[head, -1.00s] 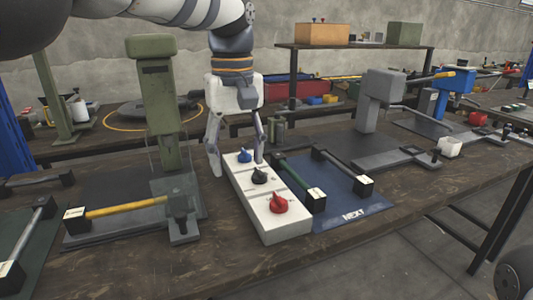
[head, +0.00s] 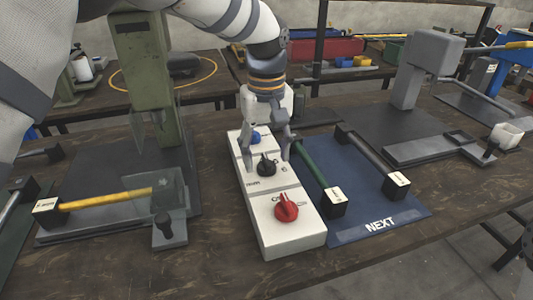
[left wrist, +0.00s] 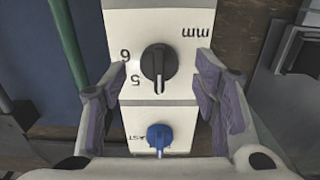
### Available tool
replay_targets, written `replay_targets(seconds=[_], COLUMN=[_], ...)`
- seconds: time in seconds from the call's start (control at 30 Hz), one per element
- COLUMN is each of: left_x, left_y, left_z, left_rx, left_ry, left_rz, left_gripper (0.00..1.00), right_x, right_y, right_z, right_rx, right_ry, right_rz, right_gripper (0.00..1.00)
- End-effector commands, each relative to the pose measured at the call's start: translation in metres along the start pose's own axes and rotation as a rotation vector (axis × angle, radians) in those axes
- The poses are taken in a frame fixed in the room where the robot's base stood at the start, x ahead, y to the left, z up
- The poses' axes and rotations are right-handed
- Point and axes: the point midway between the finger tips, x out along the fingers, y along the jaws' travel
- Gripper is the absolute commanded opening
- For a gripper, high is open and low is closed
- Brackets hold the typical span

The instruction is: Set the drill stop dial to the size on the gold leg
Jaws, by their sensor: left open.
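A white control box (head: 258,215) stands on the bench with a blue knob (head: 256,138), a black dial (head: 266,165) and a red knob (head: 286,207). In the left wrist view the black dial (left wrist: 158,64) has an mm mark and digits beside it, seen upside down; its pointer is toward the blue knob (left wrist: 159,136). My left gripper (head: 267,158) is open above the box, its fingers on either side of the dial, apart from it. The gold leg (head: 108,200) lies at left; the print on its white end label (head: 46,207) is too small to read surely.
A green press (head: 150,90) stands behind the gold leg. A blue mat (head: 372,222) marked NEXT, right of the box, holds a green leg (head: 312,167) and a dark leg (head: 369,156). A grey press (head: 408,75) stands farther right.

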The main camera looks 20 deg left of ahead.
Motion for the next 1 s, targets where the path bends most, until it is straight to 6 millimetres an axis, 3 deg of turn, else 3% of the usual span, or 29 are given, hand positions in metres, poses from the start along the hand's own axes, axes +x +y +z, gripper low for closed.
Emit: replay_targets(seconds=[0.33,0.5,0.6,1.0], left_x=[0.0079,0.0079,0.0083,0.009], left_y=[0.0,0.0,0.0,-0.0004], left_z=[0.0,0.0,0.0001,0.0006], left_rx=[0.0,0.0,0.0,0.036], left_ry=[0.001,0.001,0.0,-0.002], left_rz=[0.0,0.0,0.0,-0.002], left_gripper=[0.55,0.17,0.0,0.0], right_x=[-0.0002,-0.0002,-0.0001,-0.0018], right_y=[0.0,0.0,0.0,0.0], right_z=[-0.0003,-0.0002,-0.0002,-0.0011], right_rx=[0.0,0.0,0.0,0.0], right_ry=[0.001,0.001,0.001,0.005], right_rz=[0.0,0.0,0.0,0.0], right_gripper=[0.4,0.4,0.4,0.4])
